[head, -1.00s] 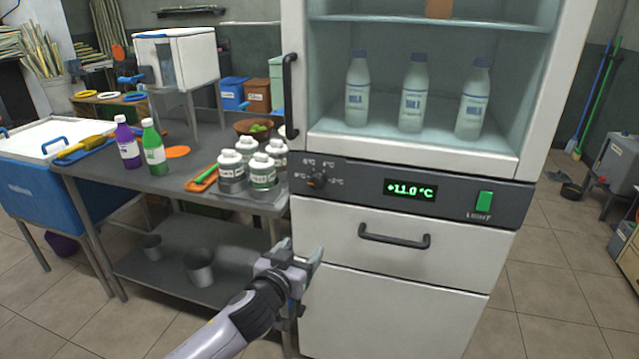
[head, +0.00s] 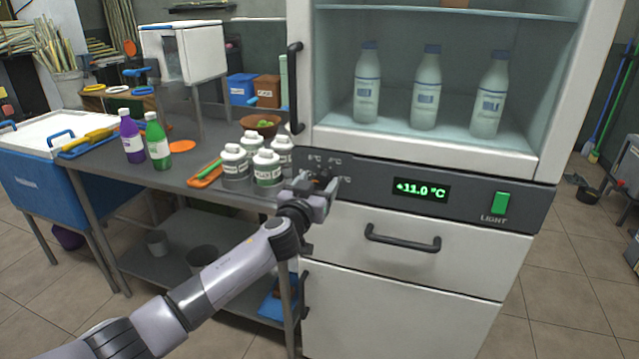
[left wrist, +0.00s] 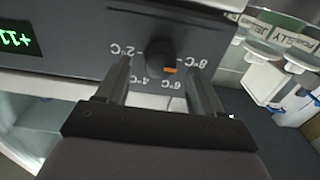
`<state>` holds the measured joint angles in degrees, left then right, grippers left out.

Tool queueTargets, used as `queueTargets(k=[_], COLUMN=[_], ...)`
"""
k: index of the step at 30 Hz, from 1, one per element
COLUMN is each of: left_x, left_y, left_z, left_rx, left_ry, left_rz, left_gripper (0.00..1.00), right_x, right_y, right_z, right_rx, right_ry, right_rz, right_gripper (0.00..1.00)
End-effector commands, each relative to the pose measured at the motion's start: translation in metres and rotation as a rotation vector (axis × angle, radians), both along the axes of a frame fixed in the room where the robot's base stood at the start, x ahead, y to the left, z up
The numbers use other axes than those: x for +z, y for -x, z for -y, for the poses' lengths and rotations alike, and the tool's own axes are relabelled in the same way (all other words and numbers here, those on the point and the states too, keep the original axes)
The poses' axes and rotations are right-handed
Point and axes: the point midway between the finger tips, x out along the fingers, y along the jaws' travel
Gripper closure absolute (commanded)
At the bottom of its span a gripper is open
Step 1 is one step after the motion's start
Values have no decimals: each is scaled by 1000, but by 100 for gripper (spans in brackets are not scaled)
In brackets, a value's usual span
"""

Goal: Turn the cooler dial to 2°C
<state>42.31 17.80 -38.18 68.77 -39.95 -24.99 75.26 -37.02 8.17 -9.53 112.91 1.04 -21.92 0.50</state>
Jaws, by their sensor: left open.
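The cooler dial (left wrist: 160,48) is a dark round knob with an orange mark on the cooler's grey panel. Labels 2, 4, 6 and 8°C surround it, upside down in the left wrist view. The orange mark points down and right there, towards the 6°C side, away from 2°C. My left gripper (left wrist: 162,72) is open, with one finger on each side of the dial's lower part; I cannot tell whether they touch it. In the head view my left gripper (head: 318,186) largely covers the dial. The display (head: 421,190) reads +11.0 °C. My right gripper is not in view.
A green light switch (head: 501,203) is right of the display. A drawer handle (head: 402,241) sticks out below the panel, and a vertical door handle (head: 294,88) above. White-capped jars (head: 266,168) stand on the table close left of the gripper.

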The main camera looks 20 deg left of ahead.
Motion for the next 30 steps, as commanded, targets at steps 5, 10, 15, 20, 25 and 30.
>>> queueTargets(k=[5,10,15,20,25,30], left_x=[-1,0,0,0,0,-1], left_y=[-11,-15,-15,-15,-15,-15], left_z=[1,1,1,1,1,1], left_rx=[-1,-1,-2,-2,-2,-2], left_ry=[-1,0,0,0,0,-11], left_rz=[-1,0,-1,-1,-1,-1], left_gripper=[33,33,33,59,88,88], right_x=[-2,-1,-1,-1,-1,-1], right_y=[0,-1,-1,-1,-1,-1], right_z=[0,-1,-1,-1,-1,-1], right_rx=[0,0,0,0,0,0], right_ry=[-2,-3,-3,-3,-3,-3], right_rz=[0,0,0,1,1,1], right_gripper=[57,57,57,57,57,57])
